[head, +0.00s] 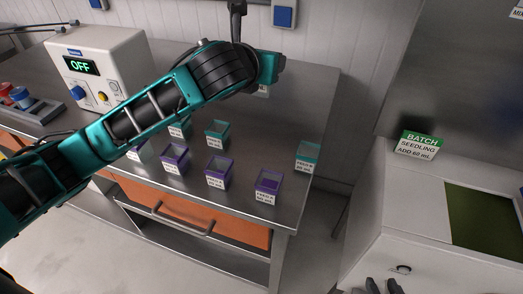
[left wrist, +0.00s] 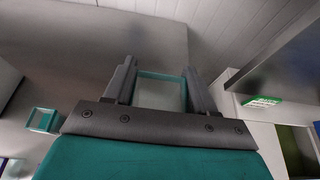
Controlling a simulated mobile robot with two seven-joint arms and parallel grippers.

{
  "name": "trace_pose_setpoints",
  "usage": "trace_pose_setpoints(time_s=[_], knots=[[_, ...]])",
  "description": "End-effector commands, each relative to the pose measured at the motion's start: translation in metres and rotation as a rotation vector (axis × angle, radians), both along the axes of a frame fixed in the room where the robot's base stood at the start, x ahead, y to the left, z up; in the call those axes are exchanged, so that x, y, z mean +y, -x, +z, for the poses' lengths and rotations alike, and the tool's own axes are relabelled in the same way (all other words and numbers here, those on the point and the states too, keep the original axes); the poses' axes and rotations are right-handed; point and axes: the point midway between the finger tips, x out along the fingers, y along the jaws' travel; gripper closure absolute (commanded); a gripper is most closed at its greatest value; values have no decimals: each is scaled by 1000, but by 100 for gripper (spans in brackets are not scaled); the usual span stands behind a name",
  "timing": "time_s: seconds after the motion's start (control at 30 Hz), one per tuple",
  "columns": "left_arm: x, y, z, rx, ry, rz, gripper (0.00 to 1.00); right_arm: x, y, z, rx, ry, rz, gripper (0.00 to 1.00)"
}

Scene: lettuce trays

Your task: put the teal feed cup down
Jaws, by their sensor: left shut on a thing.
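The teal feed cup (left wrist: 160,92) is between the two dark fingers of my left gripper (left wrist: 161,88) in the left wrist view, and the gripper is shut on it. In the head view my left arm crosses from the left to the back of the steel table, and its wrist hides most of the held cup; only a bit of pale label (head: 264,91) shows under it. I cannot tell whether the cup touches the table. My right gripper (head: 384,287) shows at the bottom edge, its two dark fingertips apart with nothing between them.
Other teal cups stand on the steel table (head: 310,100): one at the right edge (head: 308,152), one mid-table (head: 217,129). Several purple cups, one here (head: 268,182), stand near the front. A control box (head: 105,62) reads OFF. A green seedling sign (head: 418,145) stands right.

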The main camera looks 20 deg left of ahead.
Motion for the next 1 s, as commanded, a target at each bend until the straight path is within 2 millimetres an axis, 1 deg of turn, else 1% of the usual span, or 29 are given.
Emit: trace_pose_setpoints(time_s=[0.07, 0.17, 0.37, 0.4, 0.5, 0.63, 0.87, 1.0], knots=[[-1, -1, -11, 7, 0, -1, 77, 0, 2, -1, 4, 1, 0, 61], [-1, -1, -35, 10, -1, -1, 77, 0, 2, -1, 5, 1, 0, 61], [-1, 0, -90, 10, 0, -2, 77, 0, 2, -1, 5, 1, 0, 61], [-1, 0, -101, 8, 0, 0, 77, 0, 2, -4, 5, 1, 0, 61], [0, 0, -127, 7, 0, 0, 77, 0, 2, -9, 5, 1, 1, 61], [-1, 0, -146, 3, 0, -2, 77, 0, 2, -13, 5, 1, 1, 61], [-1, 0, -162, 2, 0, -1, 77, 0, 2, -17, 5, 1, 1, 61], [-1, 0, -184, 4, 0, -1, 77, 0, 2, -23, 5, 1, 1, 61]])
